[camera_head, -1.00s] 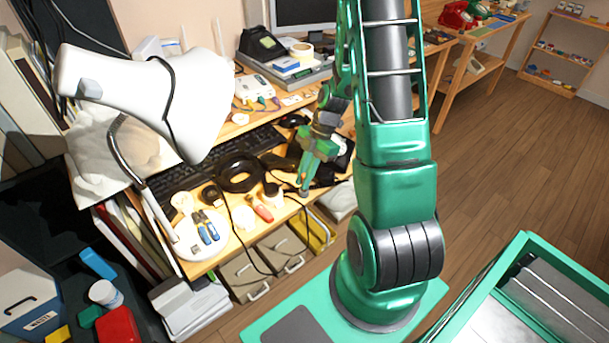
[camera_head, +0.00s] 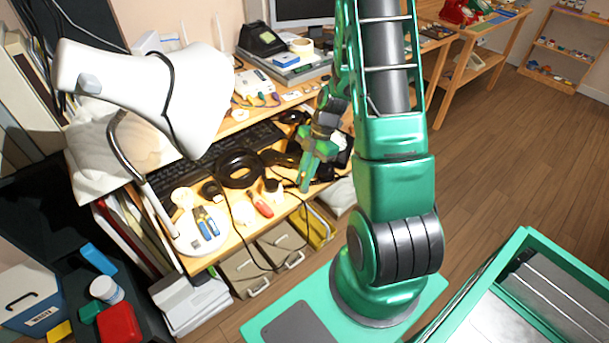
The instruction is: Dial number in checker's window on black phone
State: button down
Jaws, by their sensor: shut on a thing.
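My gripper (camera_head: 306,182) hangs over the front right part of the desk (camera_head: 238,252), pointing down. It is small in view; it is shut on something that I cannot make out. A black object (camera_head: 342,158) shows partly beside and behind it; I cannot tell whether it is the black phone. A black device with a sloped front (camera_head: 262,40) stands at the back of the desk; I cannot tell whether it is a phone either. No dial and no written number can be read in this view. My green arm hides the right end of the desk.
A white lamp (camera_head: 150,95) leans over the left of the desk. A black ring-shaped object (camera_head: 239,168), a red-handled tool (camera_head: 262,204) and a white plate with tools (camera_head: 200,232) lie left of my gripper. A keyboard (camera_head: 225,150) lies behind. Red phones (camera_head: 456,12) stand on a far table.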

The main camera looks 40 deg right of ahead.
jog(key=c, duration=1.7)
grip_release()
jog(key=shift+v, duration=5.4)
jog(key=s+a+r+m+h, duration=0.1)
jog(key=s+r+m, duration=0.4)
jog(key=s+m, duration=0.2)
jog(key=s+a+r+m+h, duration=0.1)
jog(key=s+r+m+h, duration=0.1)
jog(key=s+r+m, duration=0.3)
jog(key=s+a+r+m+h, duration=0.1)
jog(key=s+a+r+m, duration=0.1)
jog(key=s+r+m, duration=0.3)
jog(key=shift+s+r+m, duration=0.1)
jog(key=shift+s+m, duration=0.55)
jog(key=shift+m, duration=0.65)
jog(key=shift+s+r+m, duration=0.1)
jog(key=shift+s+m, duration=0.6)
jog(key=shift+m, duration=0.6)
jog(key=shift+s+r+m, duration=0.1)
jog(key=shift+s+m, duration=0.55)
jog(key=shift+m, duration=0.65)
